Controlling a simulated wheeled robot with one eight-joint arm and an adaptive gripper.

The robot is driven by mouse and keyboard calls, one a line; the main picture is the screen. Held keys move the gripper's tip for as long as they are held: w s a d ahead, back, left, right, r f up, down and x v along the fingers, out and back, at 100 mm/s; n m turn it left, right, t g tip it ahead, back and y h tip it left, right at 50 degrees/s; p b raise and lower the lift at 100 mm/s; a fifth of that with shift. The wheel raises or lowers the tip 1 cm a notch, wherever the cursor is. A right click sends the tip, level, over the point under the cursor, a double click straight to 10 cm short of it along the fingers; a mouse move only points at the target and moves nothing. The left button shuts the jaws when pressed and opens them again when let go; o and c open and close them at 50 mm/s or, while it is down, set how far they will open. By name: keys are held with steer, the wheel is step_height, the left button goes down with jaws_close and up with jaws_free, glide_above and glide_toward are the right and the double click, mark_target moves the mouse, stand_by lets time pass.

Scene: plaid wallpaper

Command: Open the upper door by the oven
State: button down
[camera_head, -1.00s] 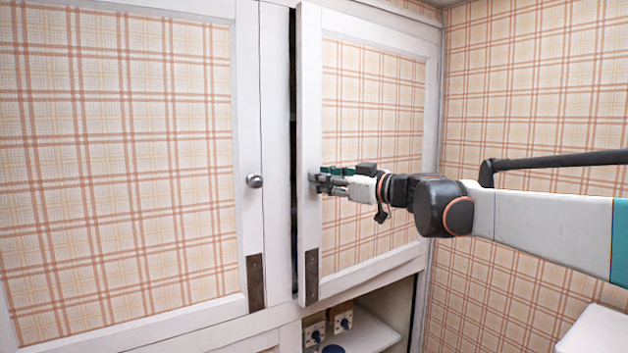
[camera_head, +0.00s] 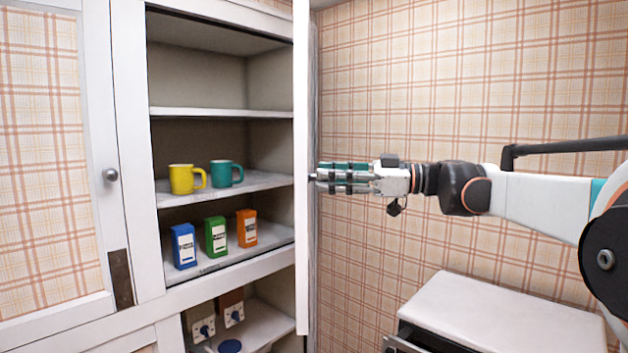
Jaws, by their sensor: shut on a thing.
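The upper right cupboard door (camera_head: 302,120) stands wide open and shows nearly edge-on, a narrow white strip right of the shelves. My gripper (camera_head: 318,178) comes in from the right and is shut on the door's knob, which is mostly hidden by the fingers. The oven appears to be the white-topped unit (camera_head: 500,315) at the lower right; only its top and a bit of its dark front show. The upper left door (camera_head: 50,150), with plaid panel and round knob (camera_head: 110,175), is closed.
Inside the cupboard stand a yellow mug (camera_head: 181,179), a teal mug (camera_head: 221,174), and blue (camera_head: 183,246), green (camera_head: 215,237) and orange (camera_head: 247,228) boxes. Below is an open niche with sockets (camera_head: 204,329). The plaid wall (camera_head: 400,80) lies behind my arm.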

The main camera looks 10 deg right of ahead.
steer(key=d, duration=0.4)
steer(key=shift+s+r, duration=0.1)
steer(key=shift+r, duration=0.25)
steer(key=c, duration=1.5)
jaws_free()
steer(key=shift+o, duration=1.1)
steer(key=shift+w+f, duration=0.1)
steer(key=shift+w, duration=0.1)
steer(key=v, duration=1.2)
steer(key=shift+f, duration=0.15)
